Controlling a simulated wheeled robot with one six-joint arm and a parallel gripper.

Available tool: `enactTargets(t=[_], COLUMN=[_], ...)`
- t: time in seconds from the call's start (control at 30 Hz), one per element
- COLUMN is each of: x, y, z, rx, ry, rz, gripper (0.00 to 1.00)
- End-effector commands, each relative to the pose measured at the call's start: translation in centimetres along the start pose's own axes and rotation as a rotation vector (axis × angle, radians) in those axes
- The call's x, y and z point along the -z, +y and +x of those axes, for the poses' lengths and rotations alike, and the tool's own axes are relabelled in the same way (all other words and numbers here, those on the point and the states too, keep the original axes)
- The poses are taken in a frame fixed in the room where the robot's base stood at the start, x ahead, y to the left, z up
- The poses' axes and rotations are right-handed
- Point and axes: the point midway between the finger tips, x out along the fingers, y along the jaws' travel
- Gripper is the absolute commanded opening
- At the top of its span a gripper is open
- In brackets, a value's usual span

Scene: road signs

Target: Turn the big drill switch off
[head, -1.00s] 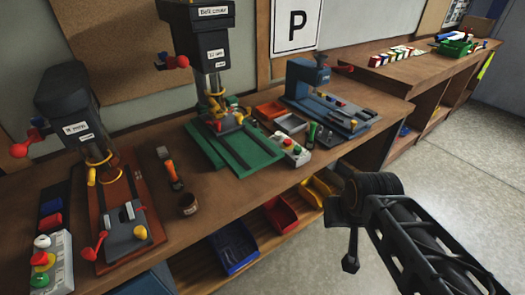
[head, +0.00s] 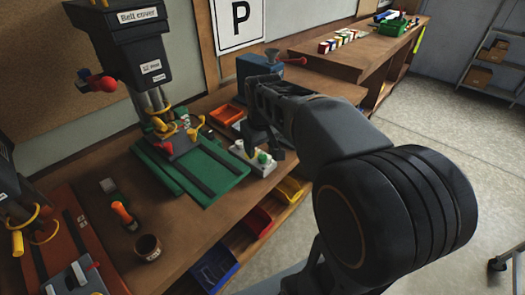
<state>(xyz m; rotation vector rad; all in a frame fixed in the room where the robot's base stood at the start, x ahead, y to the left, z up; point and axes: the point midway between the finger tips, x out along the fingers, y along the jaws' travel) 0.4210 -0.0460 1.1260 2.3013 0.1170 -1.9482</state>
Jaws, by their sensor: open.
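The big drill (head: 160,85) with a "Belt cover" label stands on a green base (head: 205,172) on the workbench. Its pale switch box (head: 246,163) lies to the right of the base. A green button (head: 263,157) shows on the box; the arm and gripper partly hide the others. My gripper (head: 268,148) is open and points down over the box's right and far part. I cannot tell whether a finger touches a button.
A blue machine (head: 255,66) stands behind my arm, partly hidden. An orange tray (head: 226,116) lies near it. Bins (head: 258,220) sit on the shelf below.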

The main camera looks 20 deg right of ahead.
Motion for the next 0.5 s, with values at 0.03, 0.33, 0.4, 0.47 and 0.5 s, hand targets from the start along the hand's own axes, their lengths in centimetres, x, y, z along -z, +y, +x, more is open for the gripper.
enactTargets(t=[0.03,0.33,0.4,0.47,0.5], x=[1.9,8.1,8.7,8.9,9.0], y=[0.9,5.7,6.3,6.7,6.9], z=[0.1,2.1,2.6,3.0,3.4], rx=[0.007,0.045,0.052,0.055,0.057], ry=[-0.029,-0.135,-0.148,-0.155,-0.158], rz=[-0.024,-0.132,-0.144,-0.15,-0.154], gripper=[0.61,0.61,0.61,0.61,0.61])
